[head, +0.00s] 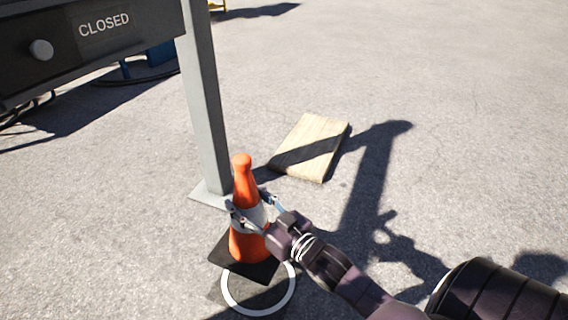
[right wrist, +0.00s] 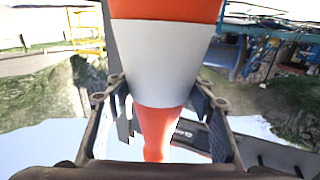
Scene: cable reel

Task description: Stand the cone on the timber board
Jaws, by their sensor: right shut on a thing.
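The orange cone (head: 243,187) with a white band and a square black base (head: 236,262) stands roughly upright beside the grey post. My right gripper (head: 252,206) is shut around its white band, fingers on both sides. In the right wrist view the cone's band (right wrist: 160,55) fills the middle between the fingers (right wrist: 163,112), with the tip pointing down the picture. A dark shadow patch shows below the base, which seems slightly off the ground. The timber board (head: 312,146) lies flat on the ground, behind and right of the cone, with nothing on it. My left gripper is not in view.
A white ring (head: 226,292) is marked on the ground, partly covered by the cone's base in view. A grey post (head: 207,110) with a foot plate stands close left of the cone, under a dark box marked CLOSED (head: 90,45). The ground right of the board is clear.

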